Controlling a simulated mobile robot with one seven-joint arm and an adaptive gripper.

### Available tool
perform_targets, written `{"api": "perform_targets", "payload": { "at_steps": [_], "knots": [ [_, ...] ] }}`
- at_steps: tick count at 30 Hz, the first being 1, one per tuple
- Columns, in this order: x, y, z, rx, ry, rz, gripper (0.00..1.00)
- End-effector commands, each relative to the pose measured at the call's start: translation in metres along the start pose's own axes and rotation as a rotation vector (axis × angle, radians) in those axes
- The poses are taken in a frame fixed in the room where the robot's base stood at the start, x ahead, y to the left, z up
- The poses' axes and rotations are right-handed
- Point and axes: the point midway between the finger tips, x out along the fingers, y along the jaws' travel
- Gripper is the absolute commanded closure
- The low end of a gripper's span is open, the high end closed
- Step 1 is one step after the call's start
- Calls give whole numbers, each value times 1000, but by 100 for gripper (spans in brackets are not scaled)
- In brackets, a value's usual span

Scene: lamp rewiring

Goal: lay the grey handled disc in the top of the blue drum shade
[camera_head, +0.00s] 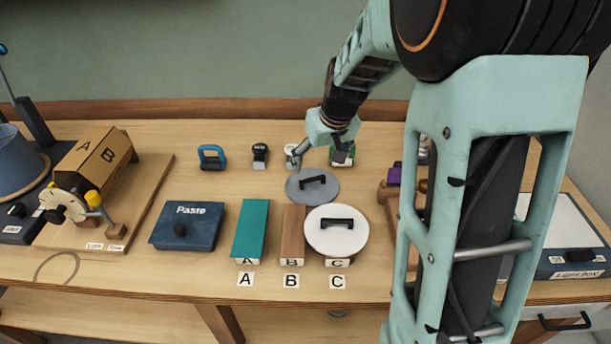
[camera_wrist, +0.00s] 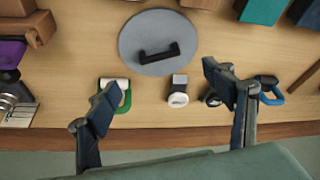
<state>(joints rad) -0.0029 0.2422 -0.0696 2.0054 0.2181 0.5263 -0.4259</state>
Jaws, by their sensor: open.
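The grey handled disc (camera_head: 324,190) lies flat on the table at the middle, its black bar handle up. It also shows whole in the wrist view (camera_wrist: 140,36). The blue drum shade (camera_head: 14,165) stands at the far left, cut off by the picture edge, so its top is only partly seen. My gripper (camera_head: 318,156) is over the back of the table, just behind the disc. In the wrist view my gripper (camera_wrist: 161,84) is open and empty, with its fingers wide apart and the disc's handle beyond the tips. It appears above the disc, not touching it.
A white handled disc (camera_head: 322,241) rests over block C, right of the teal block (camera_head: 251,225) and brown block. Small tools, including a blue-handled one (camera_head: 211,157), line the back.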

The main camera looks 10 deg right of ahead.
Motion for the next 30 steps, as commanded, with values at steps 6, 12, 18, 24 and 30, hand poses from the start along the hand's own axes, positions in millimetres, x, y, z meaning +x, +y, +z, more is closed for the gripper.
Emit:
{"api": "perform_targets", "payload": {
  "at_steps": [6,12,18,24,30],
  "knots": [
    [31,-2,-1,2,2,-5,25],
    [52,-2,-2,3,4,-5,25],
    [63,-1,-1,1,3,-5,25],
    [90,1,1,3,1,-5,25],
    [106,2,0,1,4,-4,25]
  ]
}}
